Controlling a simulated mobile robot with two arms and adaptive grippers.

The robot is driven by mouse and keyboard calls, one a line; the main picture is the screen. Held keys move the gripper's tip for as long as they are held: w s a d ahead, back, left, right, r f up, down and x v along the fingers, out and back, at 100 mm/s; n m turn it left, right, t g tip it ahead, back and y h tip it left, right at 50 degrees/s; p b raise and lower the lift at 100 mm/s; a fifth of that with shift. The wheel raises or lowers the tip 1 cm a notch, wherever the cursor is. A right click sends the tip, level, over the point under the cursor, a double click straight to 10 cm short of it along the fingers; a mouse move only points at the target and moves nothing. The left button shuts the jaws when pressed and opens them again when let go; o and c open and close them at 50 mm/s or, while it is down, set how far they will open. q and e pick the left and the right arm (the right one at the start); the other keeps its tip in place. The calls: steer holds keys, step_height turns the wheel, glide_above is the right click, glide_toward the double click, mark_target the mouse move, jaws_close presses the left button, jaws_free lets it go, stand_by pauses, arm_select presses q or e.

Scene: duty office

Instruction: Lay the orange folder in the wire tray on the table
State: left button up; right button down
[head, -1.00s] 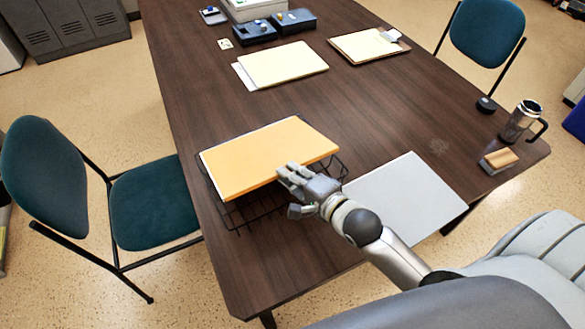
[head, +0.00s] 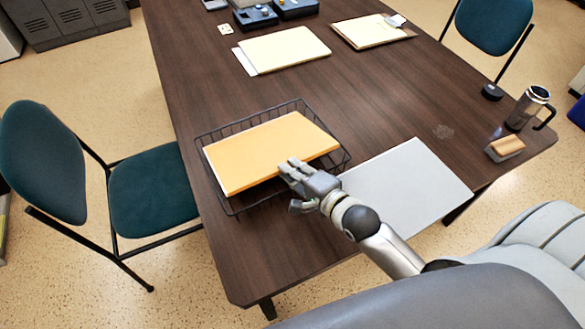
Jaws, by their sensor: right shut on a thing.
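The orange folder (head: 268,150) lies flat, or nearly so, within the outline of the black wire tray (head: 225,128) at the near left part of the table. The tray's rim shows around the folder's far and left sides. My right gripper (head: 292,172) is shut on the folder's right near edge. I cannot tell whether the folder touches the tray's floor. My left gripper is not in view.
A grey board or folder (head: 410,185) lies right of my right gripper on the table (head: 370,105). Cream folders (head: 285,48), a clipboard (head: 366,32), a steel mug (head: 527,108) and a wooden-topped block (head: 505,147) stand farther off. Teal chairs (head: 42,160) flank the table.

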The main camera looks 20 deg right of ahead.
steer(key=shift+r, duration=0.15)
steer(key=c, duration=1.4)
jaws_free()
steer(key=shift+c, duration=0.2)
steer(key=shift+s+f, duration=0.1)
steer(key=shift+f, duration=0.15)
steer(key=s, duration=0.2)
steer(key=s+p, duration=0.2)
steer(key=s, duration=0.1)
steer(key=shift+s+d, duration=0.25)
steer(key=shift+s, duration=0.35)
